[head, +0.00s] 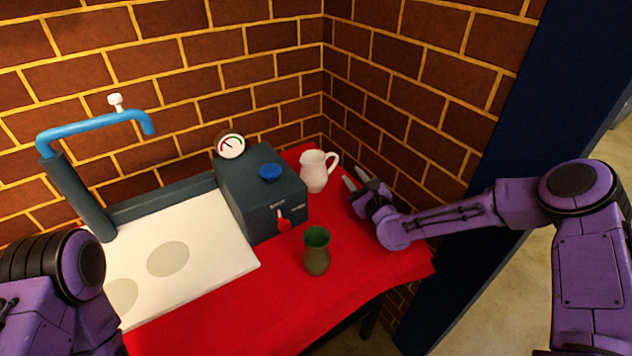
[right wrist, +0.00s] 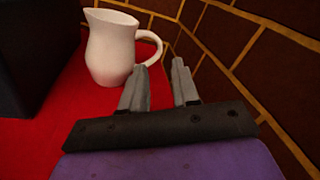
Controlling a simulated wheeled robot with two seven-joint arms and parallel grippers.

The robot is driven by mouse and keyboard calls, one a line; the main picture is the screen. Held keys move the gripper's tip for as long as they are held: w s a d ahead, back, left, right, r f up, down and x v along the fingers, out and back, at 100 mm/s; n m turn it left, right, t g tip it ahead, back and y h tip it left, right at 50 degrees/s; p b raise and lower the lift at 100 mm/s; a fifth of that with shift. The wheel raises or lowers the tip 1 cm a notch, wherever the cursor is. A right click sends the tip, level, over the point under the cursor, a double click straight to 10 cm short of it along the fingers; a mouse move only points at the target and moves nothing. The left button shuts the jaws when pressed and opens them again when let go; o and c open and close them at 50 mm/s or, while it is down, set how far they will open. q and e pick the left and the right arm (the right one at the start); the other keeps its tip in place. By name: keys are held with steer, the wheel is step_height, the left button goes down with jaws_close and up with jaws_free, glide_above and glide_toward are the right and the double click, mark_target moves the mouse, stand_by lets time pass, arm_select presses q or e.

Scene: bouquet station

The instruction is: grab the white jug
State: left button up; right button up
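The white jug (head: 314,172) stands upright on the red cloth, near the wall corner and right of the dark box. Its handle points right. In the right wrist view the jug (right wrist: 109,48) is ahead and to the left, with its handle near the left finger. My right gripper (head: 354,180) is just right of the jug, its two fingers apart and nothing between them; the fingers (right wrist: 160,80) also show in the right wrist view. Whether a finger touches the handle is unclear. My left arm is at the lower left, but its gripper is out of view.
The dark box (head: 240,195) with a gauge, blue knob and red lever stands left of the jug. A green-brown vase (head: 317,255) stands in front. A white board (head: 190,260) and blue tap (head: 95,128) are left. The brick wall is close on the right.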

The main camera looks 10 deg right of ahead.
mark_target(336, 158)
steer(key=shift+w+a+f+b, duration=0.15)
steer(key=shift+f+b, duration=0.25)
steer(key=shift+f, duration=0.55)
steer(key=shift+w, duration=0.3)
steer(key=w, duration=0.3)
steer(key=w+a+p, duration=0.1)
steer(key=w, duration=0.4)
steer(key=shift+w+a+r+p, duration=0.2)
steer(key=shift+w+r+p, duration=0.15)
steer(key=shift+w+p, duration=0.05)
steer(key=shift+w+a, duration=0.1)
steer(key=shift+w, duration=0.4)
arm_select(q)
steer(key=shift+a, duration=0.1)
arm_select(e)
steer(key=shift+s, duration=0.1)
jaws_close()
steer(key=shift+f, duration=0.1)
